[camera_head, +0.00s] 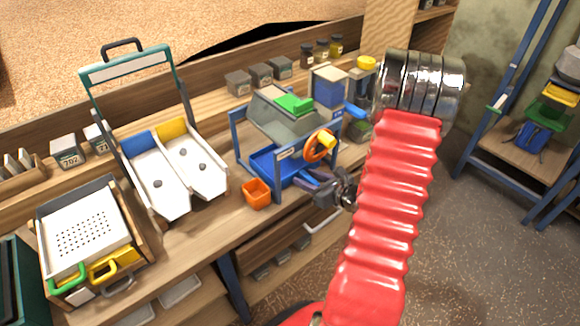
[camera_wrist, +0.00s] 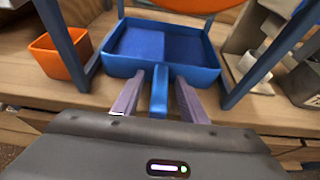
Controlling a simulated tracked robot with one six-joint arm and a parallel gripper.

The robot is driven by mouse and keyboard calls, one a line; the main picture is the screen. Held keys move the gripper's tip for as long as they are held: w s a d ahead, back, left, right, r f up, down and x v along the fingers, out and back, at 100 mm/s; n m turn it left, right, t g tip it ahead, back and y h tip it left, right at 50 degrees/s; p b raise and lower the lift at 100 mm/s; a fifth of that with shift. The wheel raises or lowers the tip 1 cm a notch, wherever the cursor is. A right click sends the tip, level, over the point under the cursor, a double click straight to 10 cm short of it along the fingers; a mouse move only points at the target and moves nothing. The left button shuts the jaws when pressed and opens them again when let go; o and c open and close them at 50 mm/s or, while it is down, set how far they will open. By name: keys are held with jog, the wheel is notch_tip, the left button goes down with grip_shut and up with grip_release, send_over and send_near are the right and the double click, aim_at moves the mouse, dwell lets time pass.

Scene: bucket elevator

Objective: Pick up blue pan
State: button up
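The blue pan (camera_head: 268,167) sits low inside the blue-framed bench machine in the head view, under its grey hopper. In the wrist view the square pan (camera_wrist: 198,73) lies straight ahead, with its short handle pointing toward me. My gripper (camera_wrist: 157,90) is open, with one finger on each side of the handle. A gap shows between the handle and each finger, so I am not shut on it. In the head view my gripper (camera_head: 312,181) reaches the front of the machine from the right, and the handle is hard to make out there.
An orange cup (camera_head: 257,193) stands left of the pan, outside the frame leg. An orange handwheel (camera_head: 320,146) hangs above the gripper. The frame's blue legs (camera_wrist: 68,43) flank the pan. A white two-chute unit (camera_head: 175,175) stands farther left on the bench.

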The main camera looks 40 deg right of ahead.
jog(key=shift+c, duration=0.5)
grip_shut()
jog(key=shift+r, duration=0.1)
dwell(0.3)
